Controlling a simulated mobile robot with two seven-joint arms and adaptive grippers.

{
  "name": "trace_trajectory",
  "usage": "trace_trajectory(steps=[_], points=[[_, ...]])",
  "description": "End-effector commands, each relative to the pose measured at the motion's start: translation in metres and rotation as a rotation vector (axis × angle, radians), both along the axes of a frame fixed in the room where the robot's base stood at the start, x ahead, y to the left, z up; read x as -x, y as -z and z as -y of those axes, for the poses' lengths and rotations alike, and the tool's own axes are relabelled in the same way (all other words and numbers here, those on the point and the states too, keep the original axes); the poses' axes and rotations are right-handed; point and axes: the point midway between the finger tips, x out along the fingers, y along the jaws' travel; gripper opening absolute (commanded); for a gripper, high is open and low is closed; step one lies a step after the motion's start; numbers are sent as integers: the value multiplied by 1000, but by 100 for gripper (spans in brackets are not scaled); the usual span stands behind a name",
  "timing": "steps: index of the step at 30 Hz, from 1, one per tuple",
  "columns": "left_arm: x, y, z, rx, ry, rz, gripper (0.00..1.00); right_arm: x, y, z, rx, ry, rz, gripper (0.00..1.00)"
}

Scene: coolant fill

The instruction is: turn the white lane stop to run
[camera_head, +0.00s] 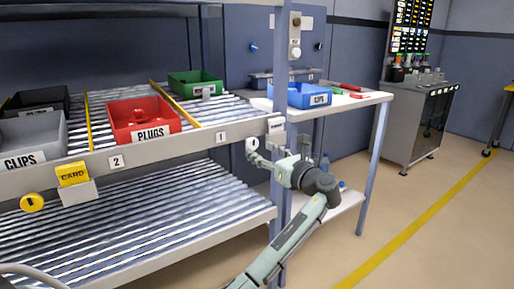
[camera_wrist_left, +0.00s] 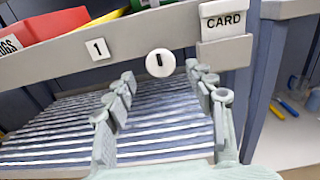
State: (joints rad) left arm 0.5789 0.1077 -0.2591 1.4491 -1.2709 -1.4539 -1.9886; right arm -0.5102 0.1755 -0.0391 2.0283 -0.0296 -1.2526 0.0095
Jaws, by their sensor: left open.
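The white lane stop (camera_head: 252,144) is a round white knob on the front rail of the rack, right of the "1" label. In the left wrist view the white lane stop (camera_wrist_left: 160,62) carries a short dark mark that looks near upright. My left gripper (camera_head: 262,156) is just in front of and slightly below it in the head view. In the left wrist view the left gripper (camera_wrist_left: 160,84) is open, with fingers on either side below the knob. No contact shows. My right gripper is not in view.
A white card holder (camera_wrist_left: 225,30) sits on the rail right of the knob, near the rack post (camera_head: 281,90). A yellow lane stop (camera_head: 32,202) and yellow card (camera_head: 73,174) are far left. A red PLUGS bin (camera_head: 143,118) and green bin (camera_head: 195,83) stand on the rollers above.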

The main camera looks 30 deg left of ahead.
Motion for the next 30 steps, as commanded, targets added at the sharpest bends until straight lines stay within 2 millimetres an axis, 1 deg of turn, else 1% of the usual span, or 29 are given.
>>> trace_trajectory(steps=[1, 6, 10, 17, 22, 30], points=[[-3, 0, -9, 0, -3, 0, 55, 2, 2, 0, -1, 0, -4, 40], [-10, 0, -26, 1, -1, 1, 55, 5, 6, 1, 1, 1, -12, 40], [-13, 1, -31, 3, 1, 2, 55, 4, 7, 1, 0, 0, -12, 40], [-13, 1, -31, 3, 1, 1, 55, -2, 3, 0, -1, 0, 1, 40], [-13, 1, -31, 3, 1, 1, 34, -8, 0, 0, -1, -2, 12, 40], [-13, 1, -31, 3, 1, 1, 0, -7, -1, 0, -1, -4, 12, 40]])
